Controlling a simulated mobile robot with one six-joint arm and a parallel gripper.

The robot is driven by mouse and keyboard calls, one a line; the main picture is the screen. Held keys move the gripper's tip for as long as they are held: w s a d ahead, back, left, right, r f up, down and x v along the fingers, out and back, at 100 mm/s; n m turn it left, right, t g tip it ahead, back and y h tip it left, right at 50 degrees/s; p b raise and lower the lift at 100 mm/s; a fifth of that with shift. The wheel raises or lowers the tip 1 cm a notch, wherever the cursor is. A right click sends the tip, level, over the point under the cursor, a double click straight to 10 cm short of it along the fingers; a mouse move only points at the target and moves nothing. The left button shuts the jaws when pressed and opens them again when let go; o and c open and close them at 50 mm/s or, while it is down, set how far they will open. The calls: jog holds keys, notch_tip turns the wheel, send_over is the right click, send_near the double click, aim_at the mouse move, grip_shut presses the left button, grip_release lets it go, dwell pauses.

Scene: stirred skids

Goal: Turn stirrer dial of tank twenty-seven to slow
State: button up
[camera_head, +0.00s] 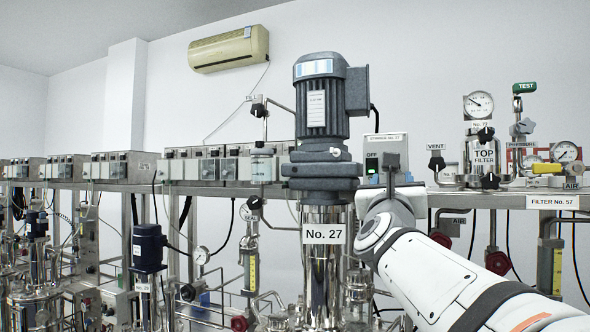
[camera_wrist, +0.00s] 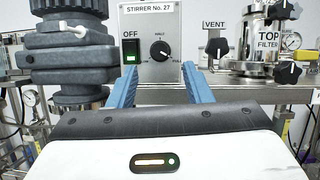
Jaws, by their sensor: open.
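The stirrer box labelled "STIRRER No. 27" (camera_wrist: 185,17) faces me in the wrist view. It carries a black round dial (camera_wrist: 160,50) with "HALF" above it and a partly readable "FULL" at lower right. The dial's exact pointer setting is too small to read for sure. Left of it is a green-lit switch (camera_wrist: 130,51) under the word "OFF". My gripper (camera_wrist: 160,68) is open, its two blue fingers spread below and either side of the dial, with nothing between them. In the head view the box (camera_head: 371,150) is partly hidden by my arm, and the dial does not show.
The tank marked "No. 27" (camera_head: 323,268) with its grey motor (camera_head: 322,105) stands just left of the box. At right are a vent valve (camera_head: 436,162), a top filter (camera_head: 483,158) and gauges. A metal shelf edge (camera_wrist: 240,95) runs below the box.

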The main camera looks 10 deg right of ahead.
jog(key=p+x, duration=0.2)
jog(key=x, duration=0.4)
jog(key=shift+w, duration=0.15)
jog(key=shift+c, duration=0.2)
